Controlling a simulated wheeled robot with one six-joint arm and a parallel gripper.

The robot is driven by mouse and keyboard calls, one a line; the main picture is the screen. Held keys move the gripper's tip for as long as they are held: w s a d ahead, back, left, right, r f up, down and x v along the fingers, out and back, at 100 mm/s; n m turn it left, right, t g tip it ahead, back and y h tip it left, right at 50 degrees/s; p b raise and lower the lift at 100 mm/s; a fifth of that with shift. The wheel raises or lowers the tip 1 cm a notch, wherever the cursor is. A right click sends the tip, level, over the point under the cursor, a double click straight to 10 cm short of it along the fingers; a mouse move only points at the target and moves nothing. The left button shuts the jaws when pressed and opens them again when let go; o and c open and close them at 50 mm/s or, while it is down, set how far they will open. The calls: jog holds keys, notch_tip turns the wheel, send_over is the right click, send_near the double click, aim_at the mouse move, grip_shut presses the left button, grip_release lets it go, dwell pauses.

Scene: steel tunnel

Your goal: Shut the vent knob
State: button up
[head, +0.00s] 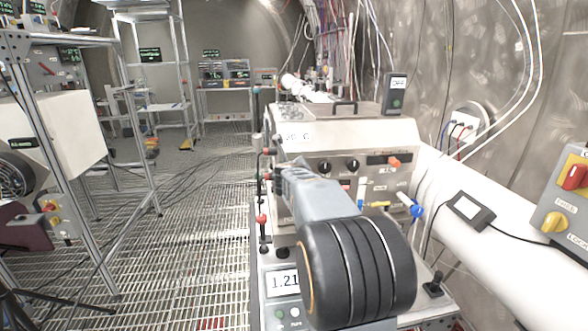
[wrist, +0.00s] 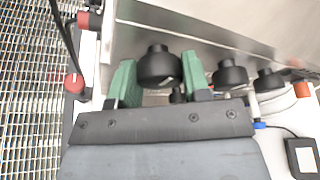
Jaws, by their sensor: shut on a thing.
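The vent knob (wrist: 158,66) is a round black knob on the front of a metal cabinet (wrist: 180,30). No label on it can be read. In the wrist view the two green fingers of my gripper (wrist: 160,77) stand on either side of the knob and are shut on it. In the head view my arm covers most of the gripper and hides this knob; the cabinet (head: 385,139) shows behind the arm. How far the knob is turned cannot be told.
Two more black knobs, the nearer one (wrist: 230,73) and the farther one (wrist: 268,80), sit right of the held knob. A red-topped valve (wrist: 74,82) stands at left. A white pipe (head: 500,225) runs along the right. The grated floor (head: 150,235) at left is largely open.

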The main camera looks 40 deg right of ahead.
dwell(0.4)
jog(key=o, duration=0.9)
jog(key=p+v, duration=0.2)
jog(key=v, duration=1.1)
jog(key=shift+s+a+r+p, duration=0.1)
jog(key=shift+s+a+p, duration=0.05)
jog(key=shift+s+p, duration=0.2)
